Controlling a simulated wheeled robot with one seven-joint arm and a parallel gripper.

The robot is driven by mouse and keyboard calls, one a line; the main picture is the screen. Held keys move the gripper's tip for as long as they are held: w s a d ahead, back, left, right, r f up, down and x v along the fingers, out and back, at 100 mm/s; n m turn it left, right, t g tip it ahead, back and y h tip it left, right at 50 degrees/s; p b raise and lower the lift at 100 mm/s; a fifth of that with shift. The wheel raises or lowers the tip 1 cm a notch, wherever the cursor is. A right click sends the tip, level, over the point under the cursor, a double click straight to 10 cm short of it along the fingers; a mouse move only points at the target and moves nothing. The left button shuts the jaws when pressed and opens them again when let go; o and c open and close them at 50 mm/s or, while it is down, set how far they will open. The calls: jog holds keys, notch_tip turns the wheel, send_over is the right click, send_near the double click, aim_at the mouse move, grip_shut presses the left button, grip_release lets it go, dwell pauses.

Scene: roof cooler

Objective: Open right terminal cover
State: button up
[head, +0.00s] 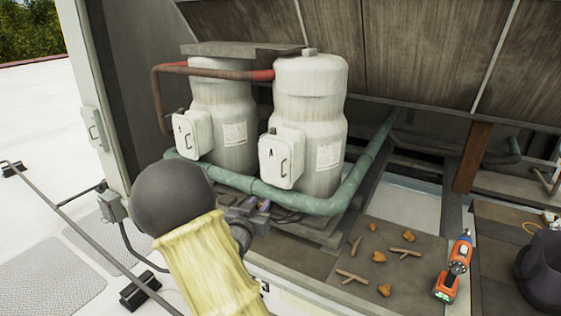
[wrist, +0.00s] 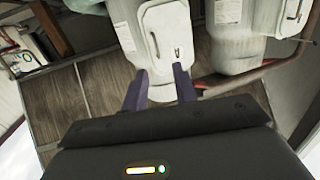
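The right terminal cover (head: 281,158) is a pale box-like door with a dark handle, on the front of the right white compressor (head: 310,95). It looks shut. In the wrist view the same cover (wrist: 160,28) appears upside down, with its handle between and beyond my fingertips. My gripper (wrist: 160,69) is open, with two purple fingers apart and nothing between them. In the head view my gripper (head: 251,205) is low in front of the right compressor, below the cover and partly hidden by my arm. I see no contact with the cover.
A similar left cover (head: 192,134) is on the left compressor (head: 222,95). A green pipe (head: 325,206) runs low around both compressors. An orange tool (head: 455,268), debris (head: 378,256) and a dark bucket (head: 541,275) are at right.

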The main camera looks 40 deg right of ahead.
jog(key=shift+s+d+r+h, duration=0.15)
jog(key=shift+d+r+h, duration=0.3)
jog(key=shift+r, duration=0.3)
jog(key=p, duration=0.7)
send_near(282, 168)
jog(key=x, duration=0.8)
jog(key=shift+w+d+f+p, duration=0.1)
jog(key=shift+w+d+p, duration=0.15)
jog(key=shift+d+p, duration=0.05)
grip_shut()
